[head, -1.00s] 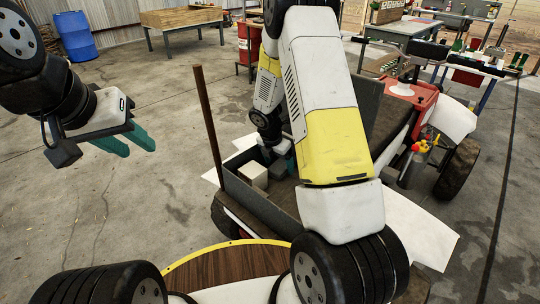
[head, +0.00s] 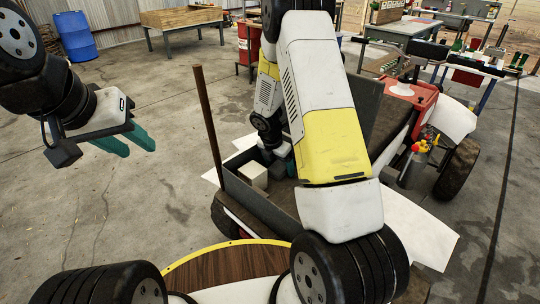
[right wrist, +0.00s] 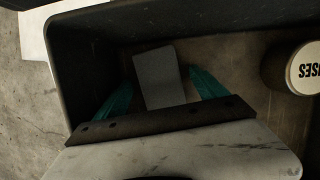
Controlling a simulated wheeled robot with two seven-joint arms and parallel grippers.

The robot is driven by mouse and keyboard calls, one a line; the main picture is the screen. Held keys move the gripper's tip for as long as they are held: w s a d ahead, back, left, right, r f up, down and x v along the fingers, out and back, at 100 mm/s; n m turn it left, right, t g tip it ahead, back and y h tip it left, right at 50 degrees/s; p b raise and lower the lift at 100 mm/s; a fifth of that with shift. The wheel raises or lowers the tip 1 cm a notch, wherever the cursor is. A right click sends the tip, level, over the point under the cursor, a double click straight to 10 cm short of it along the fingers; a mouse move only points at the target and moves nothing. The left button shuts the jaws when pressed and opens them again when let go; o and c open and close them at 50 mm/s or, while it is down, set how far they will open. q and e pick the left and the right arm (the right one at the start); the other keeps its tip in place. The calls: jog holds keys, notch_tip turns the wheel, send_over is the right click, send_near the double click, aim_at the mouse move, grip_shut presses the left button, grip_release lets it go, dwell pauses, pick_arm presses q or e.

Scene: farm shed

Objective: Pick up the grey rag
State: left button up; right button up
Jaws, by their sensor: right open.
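In the right wrist view a flat grey rectangular piece, which looks like the grey rag (right wrist: 158,65), lies on the floor of a dark-walled bin. My right gripper (right wrist: 160,82) is open, with one teal finger on each side of the grey piece; whether they touch it I cannot tell. In the head view my right gripper (head: 284,163) is down inside the bin on the cart, partly hidden by my arm, and the rag cannot be made out. My left gripper (head: 125,140) is empty at the left, its two teal fingers slightly apart, above the floor.
The bin wall (right wrist: 85,75) stands close to the left finger in the right wrist view. A round container with a lettered lid (right wrist: 305,67) is at the right.

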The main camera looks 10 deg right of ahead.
aim_at(280, 167)
jog(key=c, duration=1.4)
notch_tip(280, 167, up, 12)
jog(key=s+d, duration=0.2)
jog(key=s, duration=0.4)
jog(key=s+d, duration=0.2)
jog(key=s, duration=0.4)
jog(key=s+d, duration=0.1)
jog(key=s, duration=0.6)
jog(key=shift+s+d, duration=0.1)
jog(key=shift+d, duration=0.3)
